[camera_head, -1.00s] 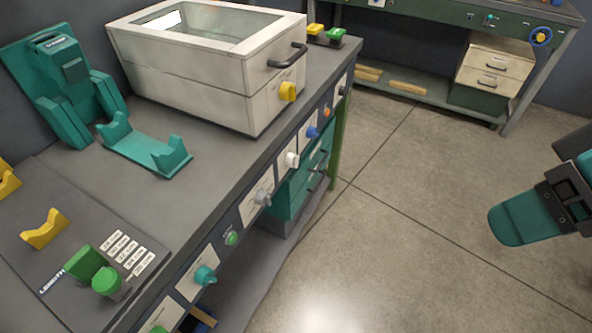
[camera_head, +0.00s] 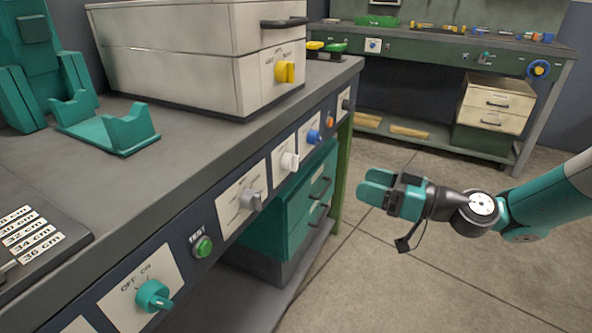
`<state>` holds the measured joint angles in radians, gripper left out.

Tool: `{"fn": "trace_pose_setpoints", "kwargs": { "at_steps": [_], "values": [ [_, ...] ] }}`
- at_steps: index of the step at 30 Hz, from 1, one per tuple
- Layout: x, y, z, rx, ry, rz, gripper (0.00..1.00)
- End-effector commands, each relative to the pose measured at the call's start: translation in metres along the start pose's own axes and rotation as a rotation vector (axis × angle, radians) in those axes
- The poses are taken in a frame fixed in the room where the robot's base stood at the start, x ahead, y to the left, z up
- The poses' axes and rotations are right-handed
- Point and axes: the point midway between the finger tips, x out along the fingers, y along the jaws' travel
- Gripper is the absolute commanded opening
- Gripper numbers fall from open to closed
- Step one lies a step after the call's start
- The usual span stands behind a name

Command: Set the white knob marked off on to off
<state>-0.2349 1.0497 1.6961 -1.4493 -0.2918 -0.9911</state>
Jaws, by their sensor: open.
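The white knob (camera_head: 290,161) sits on a pale label plate on the front panel of the near workbench, between a grey knob and a blue knob. Its markings are too small to read, and I cannot tell which way it points. My gripper (camera_head: 374,187) is open and empty, with teal fingers pointing left. It hangs over the floor to the right of the bench in the picture, apart from the knob.
The front panel also has a grey knob (camera_head: 250,199), a teal knob (camera_head: 154,296), a green TEST button (camera_head: 203,246), a blue knob (camera_head: 313,136) and an orange one (camera_head: 330,119). Teal drawers (camera_head: 290,222) with dark handles are below. Open floor lies right of the bench.

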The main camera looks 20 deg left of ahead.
Motion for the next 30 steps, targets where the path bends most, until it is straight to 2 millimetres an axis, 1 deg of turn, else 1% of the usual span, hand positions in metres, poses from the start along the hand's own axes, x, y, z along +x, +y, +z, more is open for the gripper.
{"fn": "trace_pose_setpoints", "kwargs": {
  "at_steps": [1,3,5,12,18,21,24,30],
  "values": [
    [0.008,-0.002,-0.005,-0.001,-0.001,-0.005,0.63],
    [0.022,-0.003,-0.006,0.0,-0.002,-0.005,0.63],
    [0.035,-0.003,-0.001,-0.002,-0.003,-0.007,0.63],
    [0.091,-0.003,-0.001,-0.003,-0.003,-0.006,0.63],
    [0.132,-0.003,0.0,-0.002,-0.003,-0.005,0.63],
    [0.147,-0.002,0.0,0.0,-0.003,-0.004,0.63],
    [0.157,-0.002,0.0,0.0,-0.004,-0.003,0.63],
    [0.164,-0.002,-0.001,0.002,-0.004,-0.001,0.63]
  ]
}}
